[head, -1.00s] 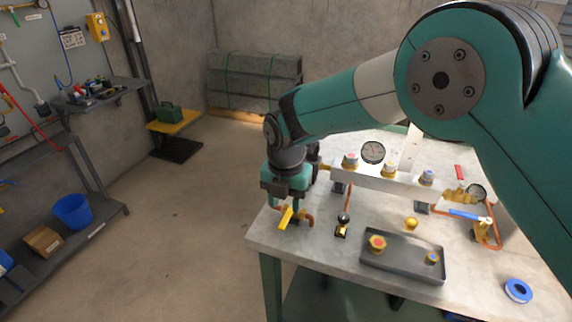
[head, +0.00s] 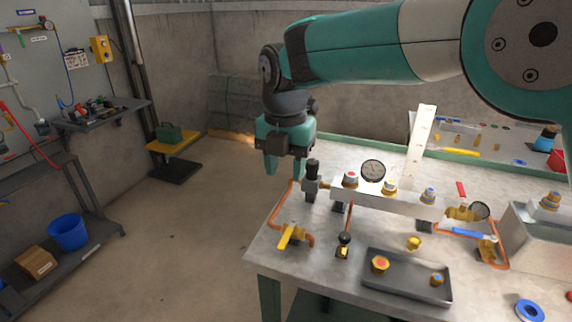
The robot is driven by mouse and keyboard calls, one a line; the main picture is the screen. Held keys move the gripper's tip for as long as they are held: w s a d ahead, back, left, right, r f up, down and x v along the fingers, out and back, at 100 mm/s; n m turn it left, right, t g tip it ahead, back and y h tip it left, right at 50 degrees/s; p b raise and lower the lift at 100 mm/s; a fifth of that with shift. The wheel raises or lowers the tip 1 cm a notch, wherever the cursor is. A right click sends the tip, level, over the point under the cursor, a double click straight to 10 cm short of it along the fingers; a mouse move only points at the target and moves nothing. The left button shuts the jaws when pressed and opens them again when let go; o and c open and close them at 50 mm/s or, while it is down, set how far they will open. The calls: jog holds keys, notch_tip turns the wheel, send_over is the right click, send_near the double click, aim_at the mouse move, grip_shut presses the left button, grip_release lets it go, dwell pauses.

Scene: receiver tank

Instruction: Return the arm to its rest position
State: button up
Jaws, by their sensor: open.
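My gripper (head: 284,166) hangs from the raised arm in the head view, above the workbench's (head: 262,246) left back corner. A black fitting (head: 312,180) at the left end of the manifold (head: 408,202) stands just right of the gripper. My arm reaches across the top of the view and hides part of the back wall.
A grey tray (head: 408,278) with capped fittings lies at the bench front. A blue tape roll (head: 529,311) is at the right front. The floor left of the bench is clear.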

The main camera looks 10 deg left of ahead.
jog(key=s+d+r+m+y, duration=0.1)
jog(key=s+d+r+m, duration=0.25)
jog(key=d+m, duration=0.4)
jog(key=s+d+r+m+y, duration=0.1)
jog(key=s+d+r+m, duration=0.1)
jog(key=s+d+m, duration=0.35)
jog(key=s+d+f+m+y, duration=0.2)
jog(key=s+d+m, duration=0.8)
jog(key=s+m, duration=0.4)
jog(key=shift+s+d+f, duration=0.2)
jog(key=shift+s+d, duration=0.15)
jog(key=shift+s, duration=0.2)
